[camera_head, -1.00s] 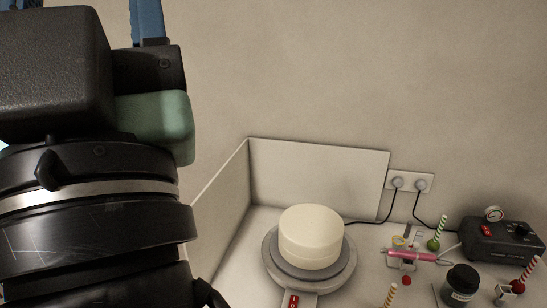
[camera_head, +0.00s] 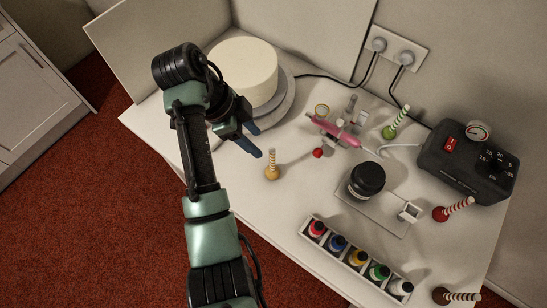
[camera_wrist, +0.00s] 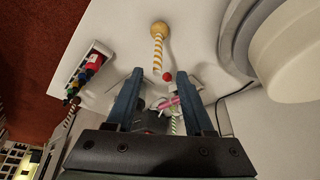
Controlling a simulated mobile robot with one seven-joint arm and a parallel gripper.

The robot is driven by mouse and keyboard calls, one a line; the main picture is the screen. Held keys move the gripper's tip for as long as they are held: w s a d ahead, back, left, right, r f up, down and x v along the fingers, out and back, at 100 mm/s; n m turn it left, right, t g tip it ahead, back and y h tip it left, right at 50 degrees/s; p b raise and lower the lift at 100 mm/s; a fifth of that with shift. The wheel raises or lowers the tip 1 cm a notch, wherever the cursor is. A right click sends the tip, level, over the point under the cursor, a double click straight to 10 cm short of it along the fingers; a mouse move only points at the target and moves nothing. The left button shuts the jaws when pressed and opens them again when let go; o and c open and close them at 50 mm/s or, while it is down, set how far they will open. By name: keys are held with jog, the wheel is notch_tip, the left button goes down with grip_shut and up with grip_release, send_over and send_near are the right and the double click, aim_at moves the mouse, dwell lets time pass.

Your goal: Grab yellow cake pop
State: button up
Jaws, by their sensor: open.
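The yellow cake pop (camera_head: 272,166) stands on the white table with its striped stick pointing up. It also shows in the wrist view (camera_wrist: 159,37), at the top middle, beyond my fingertips. My gripper (camera_head: 250,142) is open and empty, with blue fingers, to the left of the cake pop and close to it, apart from it. In the wrist view my gripper (camera_wrist: 160,75) has its two blue fingers spread wide with nothing held between them.
A white cake (camera_head: 246,72) on a turntable stands behind my gripper. A small red ball (camera_head: 318,153), a pink airbrush (camera_head: 335,131), a black jar (camera_head: 367,180), a bottle rack (camera_head: 330,255) and a black compressor (camera_head: 468,160) lie to the right. Green (camera_head: 396,124) and red (camera_head: 454,209) cake pops stand farther right.

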jog(key=b, duration=0.4)
send_near(277, 169)
jog(key=r, duration=0.2)
jog(key=shift+d+p+x, duration=0.2)
jog(key=shift+p+x, duration=0.15)
jog(key=shift+x, duration=1.55)
jog(key=shift+d+p+x, duration=0.2)
jog(key=shift+p+x, duration=0.1)
jog(key=shift+x, duration=1.6)
jog(key=shift+r, duration=0.2)
grip_shut()
